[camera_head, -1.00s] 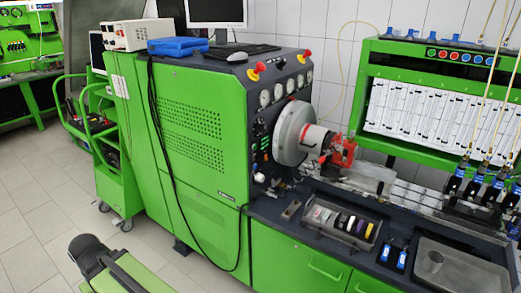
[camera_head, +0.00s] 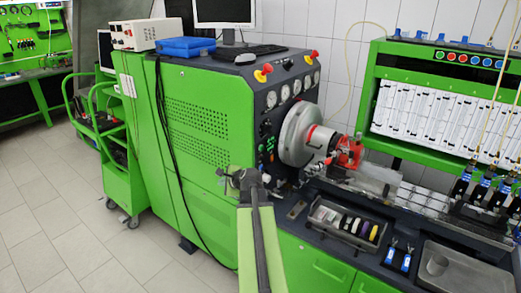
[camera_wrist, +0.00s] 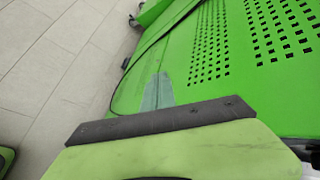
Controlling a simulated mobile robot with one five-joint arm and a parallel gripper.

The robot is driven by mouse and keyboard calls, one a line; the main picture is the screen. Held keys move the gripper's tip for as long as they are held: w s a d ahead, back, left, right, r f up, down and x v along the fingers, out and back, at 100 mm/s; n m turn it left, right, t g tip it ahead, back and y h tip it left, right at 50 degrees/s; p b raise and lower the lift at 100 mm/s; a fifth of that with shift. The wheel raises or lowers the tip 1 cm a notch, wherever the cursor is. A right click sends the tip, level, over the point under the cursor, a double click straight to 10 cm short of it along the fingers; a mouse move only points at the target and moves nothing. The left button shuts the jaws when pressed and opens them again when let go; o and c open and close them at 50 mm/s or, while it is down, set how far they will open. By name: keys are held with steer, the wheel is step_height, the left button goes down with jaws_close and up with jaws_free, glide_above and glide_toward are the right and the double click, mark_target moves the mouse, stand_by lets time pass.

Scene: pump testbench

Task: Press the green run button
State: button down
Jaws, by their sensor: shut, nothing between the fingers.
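A row of small round coloured buttons (camera_head: 468,59), including green, red and blue ones, runs along the top rail of the green rack at right. The machine's dark control panel (camera_head: 268,118) also bears small green lit marks (camera_head: 269,146). I cannot tell which of these is the run button. My gripper (camera_head: 225,176) is shut and empty, in front of the machine's perforated green side, left of the control panel. In the wrist view, a greyish tip (camera_wrist: 158,92) shows against the green side; no button is visible there.
The bench (camera_head: 300,222) at right carries a tray of small parts (camera_head: 322,213) and a grey metal basin (camera_head: 455,275). A large chuck (camera_head: 297,135) sticks out of the machine. A black cable (camera_head: 163,150) hangs down its side. Floor (camera_head: 60,200) is free at left.

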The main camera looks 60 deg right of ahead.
mark_target(262, 148)
steer(key=s+d+r+m+h, duration=0.3)
steer(key=s+d+m, duration=0.3)
steer(key=s+d, duration=0.2)
steer(key=s+d+r+m+h, duration=0.4)
steer(key=s+d+m, duration=0.2)
steer(key=s+d, duration=0.3)
steer(key=d, duration=0.4)
steer(key=shift+s+m, duration=0.15)
steer(key=shift+m, duration=0.15)
steer(key=w, duration=0.9)
steer(key=shift+w, duration=0.1)
stand_by(0.4)
steer(key=shift+w, duration=0.3)
